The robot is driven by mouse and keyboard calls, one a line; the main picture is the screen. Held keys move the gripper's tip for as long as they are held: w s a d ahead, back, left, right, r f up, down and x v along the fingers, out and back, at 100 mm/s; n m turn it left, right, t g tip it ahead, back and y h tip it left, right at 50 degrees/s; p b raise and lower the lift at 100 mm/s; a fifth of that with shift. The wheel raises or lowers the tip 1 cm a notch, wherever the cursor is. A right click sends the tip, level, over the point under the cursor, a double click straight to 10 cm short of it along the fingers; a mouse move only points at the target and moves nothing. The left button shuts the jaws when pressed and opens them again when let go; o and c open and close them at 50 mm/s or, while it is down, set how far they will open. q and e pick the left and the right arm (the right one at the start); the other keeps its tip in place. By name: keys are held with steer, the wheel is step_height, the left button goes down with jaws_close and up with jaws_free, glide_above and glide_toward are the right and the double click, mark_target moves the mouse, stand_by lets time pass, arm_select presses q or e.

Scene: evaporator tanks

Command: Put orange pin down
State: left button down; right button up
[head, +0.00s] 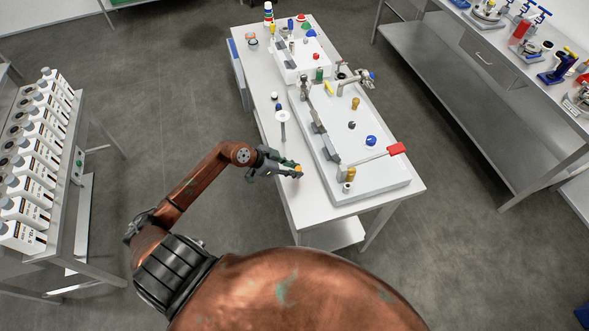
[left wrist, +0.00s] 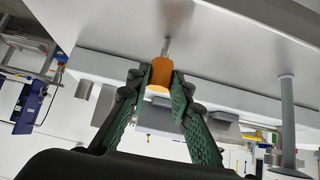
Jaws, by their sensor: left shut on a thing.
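The orange pin (left wrist: 161,72) shows in the left wrist view between the fingertips of my left gripper (left wrist: 162,85). Its thin metal tip points toward the white table surface (left wrist: 215,60); whether the tip touches it I cannot tell. In the head view my left gripper (head: 291,170) is over the near left edge of the white table (head: 290,193), with a bit of the orange pin (head: 298,168) at its tips. The gripper is shut on the pin. My right gripper is not in view.

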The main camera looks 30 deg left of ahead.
arm_select(q)
steer(key=shift+f, duration=0.1)
steer(key=c, duration=1.7)
jaws_free()
steer(key=shift+c, duration=0.2)
